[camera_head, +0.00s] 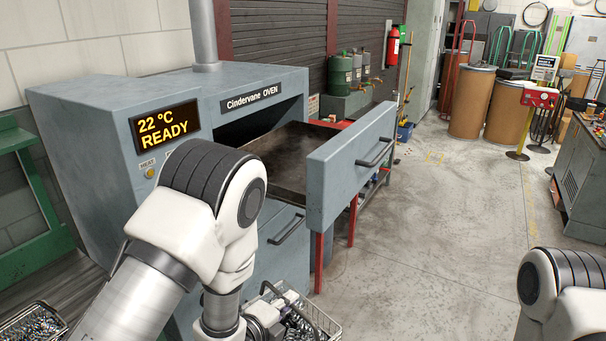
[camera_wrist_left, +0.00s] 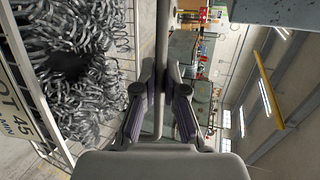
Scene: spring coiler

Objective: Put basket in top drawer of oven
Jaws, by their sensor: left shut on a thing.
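The grey oven (camera_head: 100,120) stands at the left, and its display reads "22 °C READY". Its top drawer (camera_head: 340,165) is pulled out, and the dark tray part (camera_head: 285,150) that shows looks empty. A wire basket (camera_head: 326,322) full of metal springs is at the bottom of the head view, below and in front of the drawer. My left gripper (camera_wrist_left: 160,88) is shut on the basket's bar (camera_wrist_left: 163,45); springs (camera_wrist_left: 75,65) and a label (camera_wrist_left: 18,105) show beside it. In the head view my left arm partly hides the basket. My right gripper is out of view.
Another basket of springs (camera_head: 32,326) sits at the lower left. The lower drawer's handle (camera_head: 287,229) is beneath the open drawer. Red legs (camera_head: 319,262) stand behind the drawer. Floor (camera_head: 440,220) to the right is clear. Drums (camera_head: 472,100) stand far back.

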